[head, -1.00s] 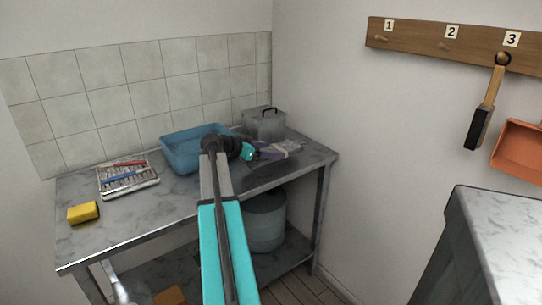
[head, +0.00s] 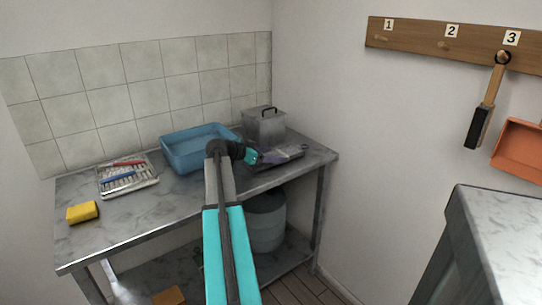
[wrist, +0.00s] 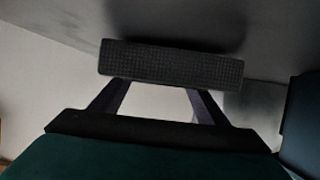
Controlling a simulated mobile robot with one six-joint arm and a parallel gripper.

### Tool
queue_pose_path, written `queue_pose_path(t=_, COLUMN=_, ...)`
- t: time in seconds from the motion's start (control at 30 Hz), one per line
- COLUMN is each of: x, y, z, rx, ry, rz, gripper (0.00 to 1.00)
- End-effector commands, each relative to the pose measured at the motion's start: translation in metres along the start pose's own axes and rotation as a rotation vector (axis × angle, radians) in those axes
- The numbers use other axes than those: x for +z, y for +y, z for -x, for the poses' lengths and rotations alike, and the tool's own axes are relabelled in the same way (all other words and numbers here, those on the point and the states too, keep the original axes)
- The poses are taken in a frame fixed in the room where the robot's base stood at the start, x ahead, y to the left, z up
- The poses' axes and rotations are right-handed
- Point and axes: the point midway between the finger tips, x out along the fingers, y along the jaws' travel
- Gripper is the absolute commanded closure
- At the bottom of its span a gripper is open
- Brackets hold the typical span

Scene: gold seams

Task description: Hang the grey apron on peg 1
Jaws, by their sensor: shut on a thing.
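Peg 1 (head: 381,38) is the leftmost peg on the wooden board on the right wall, under the label 1, and it is bare. My gripper (head: 274,157) is low at the right end of the metal table, shut on a flat grey thing (head: 290,152) that looks like the folded grey apron. It is small and partly hidden by the gripper, so its outline is unclear. In the wrist view a dark textured pad and two purplish bars of my gripper (wrist: 170,63) fill the middle, before a grey surface.
On the table (head: 150,222) are a blue tub (head: 190,155), a lidded grey box (head: 264,125), a cutlery tray (head: 128,178) and a yellow sponge (head: 82,212). Peg 2 (head: 444,45) is bare. A brush (head: 482,115) hangs at peg 3, beside an orange dustpan (head: 518,150). A counter (head: 505,225) stands front right.

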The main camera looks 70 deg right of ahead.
Motion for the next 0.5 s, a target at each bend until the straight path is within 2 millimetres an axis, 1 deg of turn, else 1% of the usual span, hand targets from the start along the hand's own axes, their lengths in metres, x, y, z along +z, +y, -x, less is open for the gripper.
queue_pose_path(t=0.1, x=0.0019, y=-0.0002, z=-0.0007, rx=0.000, ry=0.001, rz=0.000, gripper=0.60)
queue_pose_path(t=0.13, x=0.0022, y=-0.0001, z=-0.0007, rx=0.000, ry=0.000, rz=0.000, gripper=0.30)
queue_pose_path(t=0.23, x=0.0016, y=-0.0002, z=-0.0004, rx=0.000, ry=0.000, rz=0.000, gripper=0.13)
queue_pose_path(t=0.5, x=0.0015, y=-0.0003, z=-0.0002, rx=-0.001, ry=0.000, rz=0.000, gripper=0.13)
